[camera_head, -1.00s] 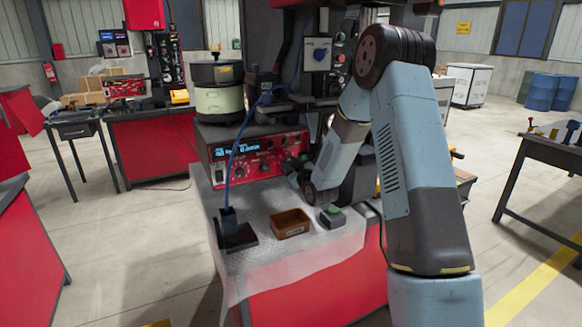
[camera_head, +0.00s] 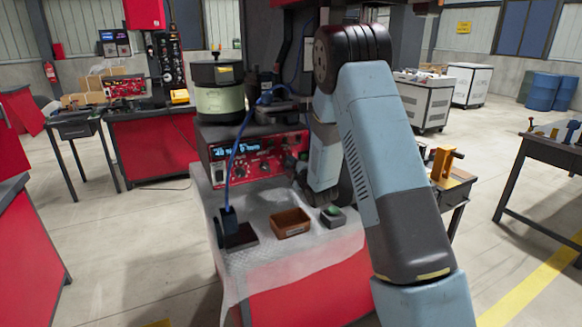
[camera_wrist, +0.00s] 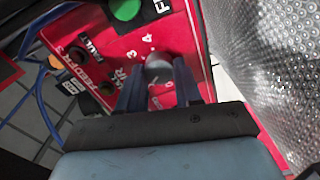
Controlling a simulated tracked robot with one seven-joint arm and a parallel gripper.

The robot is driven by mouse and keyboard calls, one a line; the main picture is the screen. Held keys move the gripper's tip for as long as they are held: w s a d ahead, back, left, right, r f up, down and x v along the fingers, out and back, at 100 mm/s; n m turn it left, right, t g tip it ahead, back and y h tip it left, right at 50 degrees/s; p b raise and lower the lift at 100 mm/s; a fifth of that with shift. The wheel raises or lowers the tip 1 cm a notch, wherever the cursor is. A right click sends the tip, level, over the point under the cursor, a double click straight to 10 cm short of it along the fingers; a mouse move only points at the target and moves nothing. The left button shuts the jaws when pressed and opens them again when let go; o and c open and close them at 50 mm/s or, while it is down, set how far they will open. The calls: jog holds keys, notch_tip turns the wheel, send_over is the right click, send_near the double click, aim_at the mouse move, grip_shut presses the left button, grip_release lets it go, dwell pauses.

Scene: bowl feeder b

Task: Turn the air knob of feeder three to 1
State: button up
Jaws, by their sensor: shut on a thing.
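The red panel of feeder three (camera_wrist: 100,45) fills much of the wrist view, tilted, with "FEEDER 3" and "FAULT" lettering. A grey, rounded air knob (camera_wrist: 158,74) stands on it beside white scale numbers. My gripper (camera_wrist: 159,70) has its two dark fingers on either side of this knob and is shut on it. The knob's pointer and exact setting cannot be read. In the head view the red control panel (camera_head: 262,155) with a lit display is below the bowl; my arm hides its right end, the knob and my gripper.
The feeder bowl (camera_head: 219,90) stands above the panel. Bubble-textured clear sheet (camera_wrist: 270,70) lies close on the right.

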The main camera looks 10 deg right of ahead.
jog(key=shift+s+a+f+n, duration=0.1)
jog(key=shift+a+f+n, duration=0.1)
jog(key=shift+n, duration=0.8)
jog(key=shift+f, duration=0.1)
jog(key=o, duration=1)
jog(key=shift+d, duration=0.1)
jog(key=shift+o, duration=0.2)
jog(key=v, duration=1.3)
jog(key=shift+s, duration=0.3)
jog(key=shift+d+r, duration=0.1)
jog(key=shift+r, duration=0.1)
